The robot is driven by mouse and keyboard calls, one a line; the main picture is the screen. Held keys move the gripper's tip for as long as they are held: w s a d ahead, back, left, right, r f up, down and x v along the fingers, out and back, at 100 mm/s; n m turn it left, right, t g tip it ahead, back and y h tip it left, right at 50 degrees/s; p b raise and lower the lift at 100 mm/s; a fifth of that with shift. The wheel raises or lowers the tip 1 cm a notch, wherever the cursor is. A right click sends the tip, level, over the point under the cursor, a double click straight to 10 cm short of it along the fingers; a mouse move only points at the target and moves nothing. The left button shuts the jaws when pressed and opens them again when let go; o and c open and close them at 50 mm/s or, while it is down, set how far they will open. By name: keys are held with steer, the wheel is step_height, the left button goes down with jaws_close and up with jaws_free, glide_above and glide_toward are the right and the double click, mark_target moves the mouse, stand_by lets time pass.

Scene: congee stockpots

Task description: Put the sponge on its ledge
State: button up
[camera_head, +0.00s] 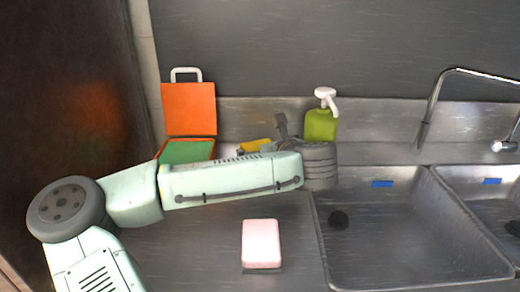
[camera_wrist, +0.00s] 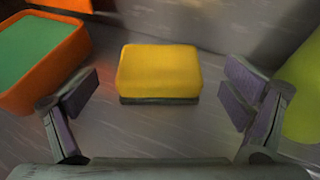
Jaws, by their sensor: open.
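A yellow sponge (camera_wrist: 159,72) with a dark underside lies flat on the steel counter in the wrist view. In the head view the yellow sponge (camera_head: 252,145) is partly hidden behind my arm. My gripper (camera_wrist: 160,92) is open, with one finger to the left and one to the right of the sponge and a gap on each side. It touches nothing that I can see. A steel ledge (camera_head: 385,152) runs along the back wall behind the sinks. I cannot tell whether this is the sponge's own ledge.
An open orange box (camera_head: 189,110) with a green inside stands left of the sponge. A green soap bottle (camera_head: 321,125) with a white pump stands to the right. A pink block (camera_head: 261,243) lies on the front counter. Two sink basins (camera_head: 400,235) and a faucet (camera_head: 432,105) are at right.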

steer(key=b+v, duration=0.1)
steer(key=v, duration=0.7)
steer(key=shift+s+d+r, duration=0.15)
steer(key=shift+s, duration=0.2)
stand_by(0.8)
